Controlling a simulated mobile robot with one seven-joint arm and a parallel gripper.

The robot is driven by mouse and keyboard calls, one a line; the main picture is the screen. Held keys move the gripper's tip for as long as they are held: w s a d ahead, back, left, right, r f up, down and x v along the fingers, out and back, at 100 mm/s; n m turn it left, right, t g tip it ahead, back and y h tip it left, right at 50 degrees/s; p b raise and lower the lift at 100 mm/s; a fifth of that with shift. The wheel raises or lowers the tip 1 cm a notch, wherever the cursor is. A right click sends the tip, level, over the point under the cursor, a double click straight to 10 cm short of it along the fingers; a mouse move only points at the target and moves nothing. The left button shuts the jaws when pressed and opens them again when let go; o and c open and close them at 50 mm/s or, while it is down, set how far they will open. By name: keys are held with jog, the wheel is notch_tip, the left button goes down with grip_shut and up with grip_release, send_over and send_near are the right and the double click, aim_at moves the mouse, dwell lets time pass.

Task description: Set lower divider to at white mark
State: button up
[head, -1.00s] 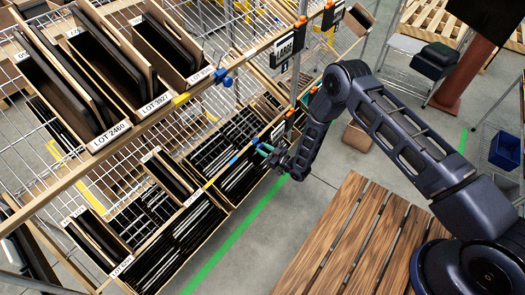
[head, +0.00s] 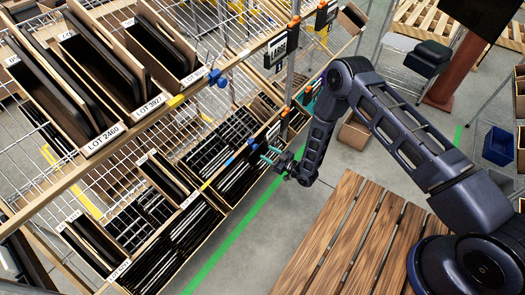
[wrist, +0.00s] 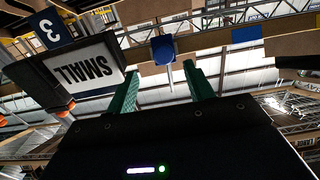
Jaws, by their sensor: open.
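The lower divider's blue knob (head: 252,143) sits on the lower shelf's front rail in the head view. In the wrist view the blue knob (wrist: 162,47), with a pale rod, lies beyond my fingertips and between their lines. My gripper (head: 269,153) has green fingers, spread apart and empty, just right of the knob in the head view. The fingers also show in the wrist view (wrist: 163,75), with a clear gap and no visible contact with the knob. I cannot make out the white mark for certain; a blue mark (head: 229,161) and a yellow mark (head: 205,186) show along the rail.
A black SMALL sign (wrist: 80,70) hangs close to the left finger in the wrist view. The upper shelf holds tilted cartons, a LARGE sign (head: 281,48) and another blue knob (head: 217,78). A slatted wooden surface (head: 335,235) stands at front right. Open floor lies between.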

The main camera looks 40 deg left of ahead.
jog(key=shift+d, duration=2.6)
jog(key=shift+w, duration=0.1)
